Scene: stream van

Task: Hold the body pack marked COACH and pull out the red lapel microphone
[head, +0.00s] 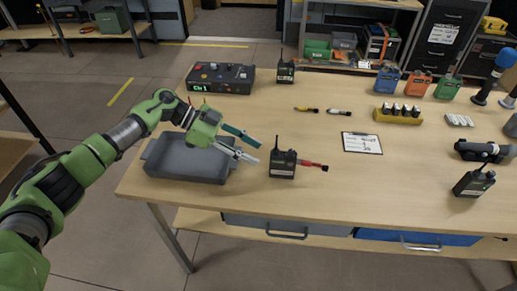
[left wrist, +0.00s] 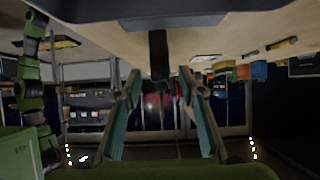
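A black body pack (head: 283,165) with a stub antenna and a pale label stands near the table's front edge; its label is too small to read. A red lapel microphone (head: 316,165) sticks out from its right side. My left gripper (head: 252,150) is just left of this pack, fingers spread towards it, with nothing between them. In the left wrist view, which looks upside down, the open fingers flank a dark upright shape (left wrist: 158,55), apparently the pack, beyond the tips. The red microphone is not clear there. My right gripper is not in view.
A grey tray (head: 185,163) lies under my left gripper. Other black packs stand at the back (head: 285,72) and right (head: 474,184). A yellow (head: 306,109) and a white microphone (head: 339,112) lie beyond, near a clipboard (head: 362,143).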

